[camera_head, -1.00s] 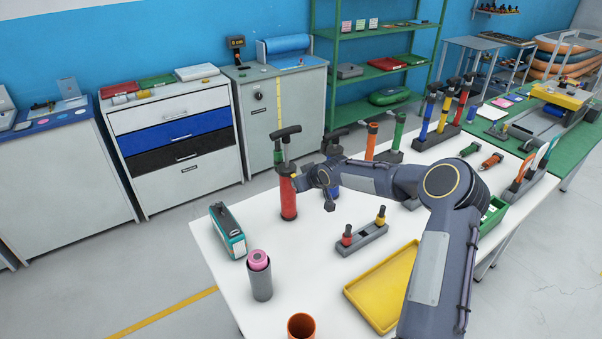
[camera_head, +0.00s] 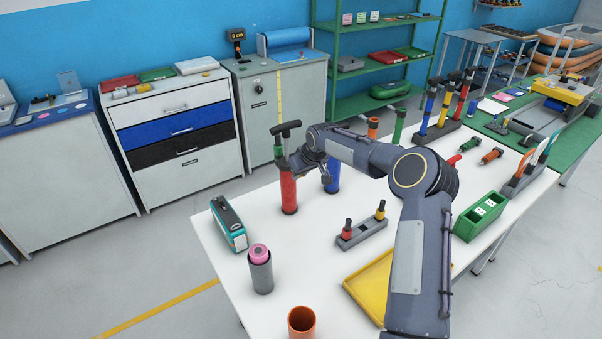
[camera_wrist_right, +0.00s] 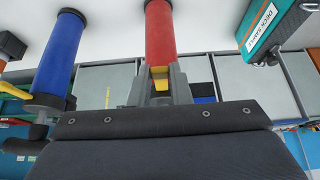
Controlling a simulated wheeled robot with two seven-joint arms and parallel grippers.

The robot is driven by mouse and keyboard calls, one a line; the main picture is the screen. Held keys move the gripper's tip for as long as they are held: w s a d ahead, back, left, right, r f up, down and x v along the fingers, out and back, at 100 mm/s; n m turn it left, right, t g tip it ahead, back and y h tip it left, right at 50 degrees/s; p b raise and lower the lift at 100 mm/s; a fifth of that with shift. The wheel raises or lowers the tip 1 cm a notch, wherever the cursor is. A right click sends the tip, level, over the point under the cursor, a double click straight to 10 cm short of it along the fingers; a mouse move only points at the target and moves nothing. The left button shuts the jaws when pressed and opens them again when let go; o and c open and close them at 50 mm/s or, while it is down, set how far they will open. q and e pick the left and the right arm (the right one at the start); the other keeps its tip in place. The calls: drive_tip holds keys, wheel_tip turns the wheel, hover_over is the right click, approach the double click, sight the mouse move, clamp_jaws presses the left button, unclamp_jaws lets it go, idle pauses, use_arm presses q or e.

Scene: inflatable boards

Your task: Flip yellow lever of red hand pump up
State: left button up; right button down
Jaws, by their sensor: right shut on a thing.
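The red hand pump (camera_head: 289,195) stands upright on the white table, with a black T-handle (camera_head: 285,128) on top. Its yellow lever (camera_wrist_right: 160,73) shows in the right wrist view at the end of the red barrel (camera_wrist_right: 160,35), between my fingers. My right gripper (camera_head: 285,163) is at the top of the red barrel in the head view, its jaws shut on the yellow lever. The wrist hides part of the pump's top, so the lever's exact tilt is unclear. My left gripper is not in view.
A blue pump (camera_head: 332,177) stands close to the right, partly behind my arm. A teal box (camera_head: 230,224), a grey cup with a pink roll (camera_head: 260,270), a small grey rack (camera_head: 361,234) and a yellow tray (camera_head: 368,285) are nearer. The table between them is clear.

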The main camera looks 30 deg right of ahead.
drive_tip(key=c, duration=1.3)
unclamp_jaws()
drive_tip(key=b+v, duration=0.2)
drive_tip(key=v, duration=0.5)
drive_tip(key=shift+s+r, duration=0.2)
drive_tip(key=shift+r, duration=0.15)
